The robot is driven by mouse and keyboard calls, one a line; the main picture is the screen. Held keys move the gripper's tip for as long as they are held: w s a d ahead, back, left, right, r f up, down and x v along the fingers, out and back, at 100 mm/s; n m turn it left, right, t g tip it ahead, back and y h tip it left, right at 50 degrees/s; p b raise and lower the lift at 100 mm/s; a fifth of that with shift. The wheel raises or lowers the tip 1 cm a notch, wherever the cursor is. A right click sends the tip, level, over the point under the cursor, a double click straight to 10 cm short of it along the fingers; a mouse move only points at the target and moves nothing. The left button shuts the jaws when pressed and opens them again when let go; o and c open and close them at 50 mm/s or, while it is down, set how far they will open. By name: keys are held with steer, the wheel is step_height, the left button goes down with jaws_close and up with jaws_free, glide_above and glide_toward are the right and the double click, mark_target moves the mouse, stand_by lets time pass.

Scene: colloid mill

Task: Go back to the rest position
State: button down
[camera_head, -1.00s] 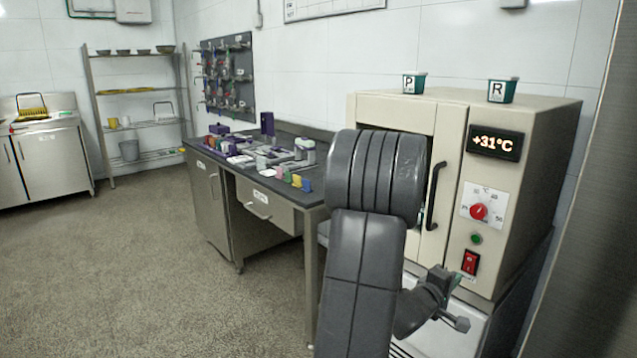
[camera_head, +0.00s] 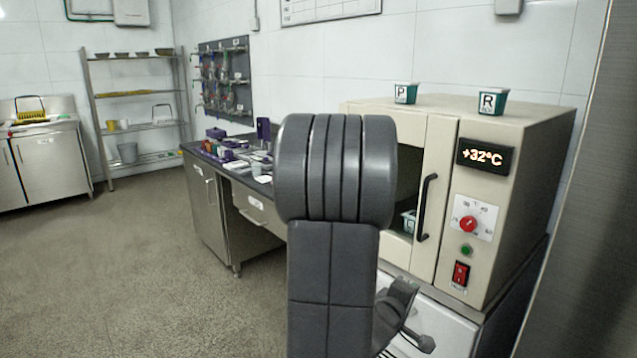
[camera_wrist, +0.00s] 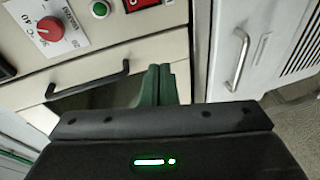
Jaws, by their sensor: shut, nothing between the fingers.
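My gripper (camera_wrist: 160,84) shows in the wrist view as two dark green fingers pressed together with nothing between them. It hangs in front of a cabinet with a black handle (camera_wrist: 95,82). In the head view my gripper (camera_head: 424,342) is low, in front of the white lower cabinet (camera_head: 446,335), partly hidden behind my own arm. My arm stands upright in the middle of that view and covers part of the bench and oven.
The beige oven (camera_head: 432,262) reads +32°C, with a container (camera_head: 409,221) inside. Cups P (camera_head: 405,94) and R (camera_head: 493,102) stand on top. The dark bench (camera_head: 268,208) holds several small items. Open floor (camera_head: 150,270) lies left.

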steer(key=shift+w+a+r+n+y+b, duration=0.6)
steer(key=shift+w+a+n+y, duration=0.6)
steer(key=shift+w+a+y, duration=1.8)
steer(key=s+d+r+m+g+b, duration=0.1)
steer(key=s+d+g, duration=0.3)
steer(key=d, duration=0.1)
steer(key=shift+r, duration=0.4)
